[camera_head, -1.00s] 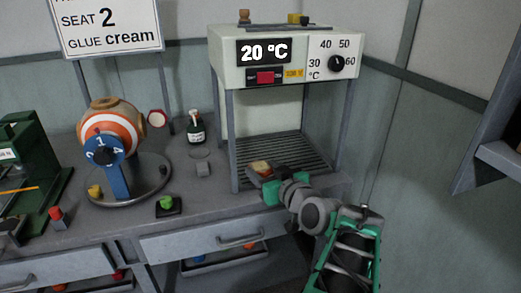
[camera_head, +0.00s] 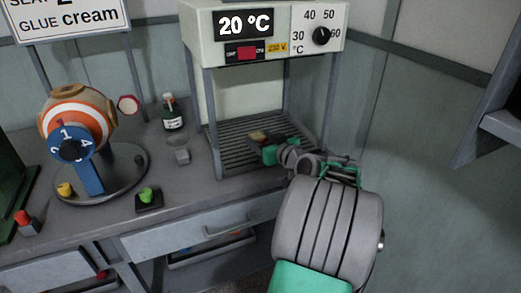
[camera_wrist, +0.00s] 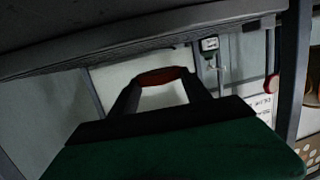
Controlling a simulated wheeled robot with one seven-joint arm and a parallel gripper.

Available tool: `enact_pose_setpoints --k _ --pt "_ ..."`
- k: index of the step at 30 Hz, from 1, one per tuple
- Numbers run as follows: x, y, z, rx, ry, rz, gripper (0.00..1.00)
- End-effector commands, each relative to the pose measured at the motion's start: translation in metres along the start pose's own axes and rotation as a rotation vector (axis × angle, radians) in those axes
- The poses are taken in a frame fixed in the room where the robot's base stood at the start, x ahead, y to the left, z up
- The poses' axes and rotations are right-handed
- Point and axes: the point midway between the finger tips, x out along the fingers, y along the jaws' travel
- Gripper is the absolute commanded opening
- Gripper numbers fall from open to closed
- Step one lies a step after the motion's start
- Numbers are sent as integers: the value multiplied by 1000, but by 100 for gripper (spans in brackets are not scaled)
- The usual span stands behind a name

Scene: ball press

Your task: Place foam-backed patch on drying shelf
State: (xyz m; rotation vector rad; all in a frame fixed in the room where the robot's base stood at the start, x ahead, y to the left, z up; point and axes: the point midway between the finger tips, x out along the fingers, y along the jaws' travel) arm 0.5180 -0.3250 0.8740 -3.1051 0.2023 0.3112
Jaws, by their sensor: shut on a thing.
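The foam-backed patch (camera_head: 257,135) is a small tan and reddish piece at the tip of my gripper (camera_head: 262,143). In the wrist view the patch (camera_wrist: 161,76) is a red-brown curved strip between the two dark fingertips (camera_wrist: 162,84), which are shut on it. The drying shelf (camera_head: 228,152) is a dark slatted rack under the white heater box. My gripper reaches in from the right and holds the patch over the slats. I cannot tell whether the patch touches them.
The heater box (camera_head: 265,30) reading 20 °C stands above the shelf on grey posts (camera_head: 213,125). Free slats lie around the gripper.

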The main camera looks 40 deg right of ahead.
Motion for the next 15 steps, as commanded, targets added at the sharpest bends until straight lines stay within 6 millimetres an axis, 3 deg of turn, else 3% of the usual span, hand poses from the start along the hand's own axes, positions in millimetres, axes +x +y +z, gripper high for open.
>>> enact_pose_setpoints --k 6,15 --pt "10 2 34 3 -1 0 17" --pt "10 2 36 1 0 1 17"
